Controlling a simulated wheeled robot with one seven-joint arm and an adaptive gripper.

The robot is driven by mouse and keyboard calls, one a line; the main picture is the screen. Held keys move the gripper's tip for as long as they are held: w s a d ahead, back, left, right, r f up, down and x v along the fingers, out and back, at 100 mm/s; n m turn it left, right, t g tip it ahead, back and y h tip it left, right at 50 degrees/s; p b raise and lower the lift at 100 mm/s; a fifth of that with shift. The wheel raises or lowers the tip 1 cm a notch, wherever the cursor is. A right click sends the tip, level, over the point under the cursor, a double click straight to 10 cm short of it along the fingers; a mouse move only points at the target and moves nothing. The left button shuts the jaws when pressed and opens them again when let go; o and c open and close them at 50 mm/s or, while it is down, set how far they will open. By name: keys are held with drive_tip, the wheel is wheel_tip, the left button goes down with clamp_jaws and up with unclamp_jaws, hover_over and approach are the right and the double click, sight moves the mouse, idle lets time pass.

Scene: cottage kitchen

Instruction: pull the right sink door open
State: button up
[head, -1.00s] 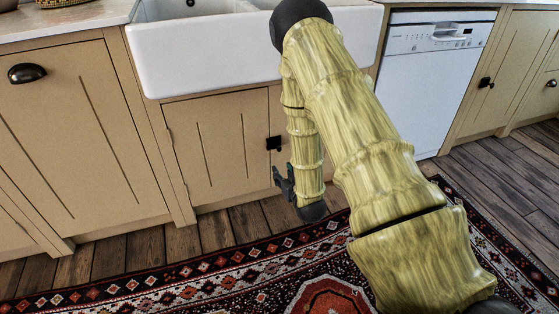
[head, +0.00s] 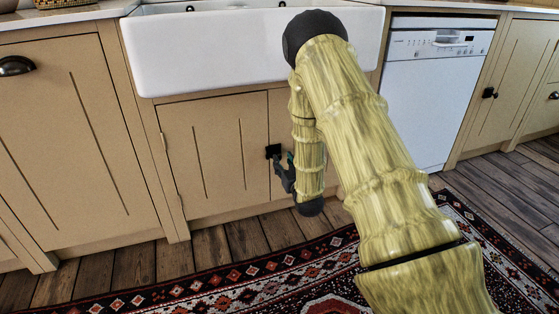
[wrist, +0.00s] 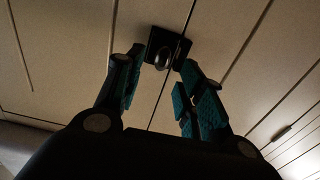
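The sink doors sit under the white sink. The left sink door (head: 210,150) is shut. Only a narrow strip of the right sink door (head: 278,118) shows beside my arm; the rest is hidden, and it looks shut. A small black latch with a knob (head: 273,151) sits at the seam between the doors; the knob also shows in the wrist view (wrist: 163,56). My gripper (head: 283,164) is beside the latch. In the wrist view my gripper (wrist: 162,67) is open, with its teal-padded fingers apart on either side of the knob. I cannot tell whether they touch it.
The white sink (head: 220,50) overhangs the doors. A white dishwasher (head: 430,95) stands to the right and a wide cupboard door (head: 75,140) to the left. A patterned rug (head: 230,290) lies on the wooden floor (head: 130,268). The floor before the left door is clear.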

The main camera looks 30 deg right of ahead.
sight(280, 157)
drive_tip(key=shift+b+x, duration=0.95)
drive_tip(key=shift+x, duration=1.55)
clamp_jaws()
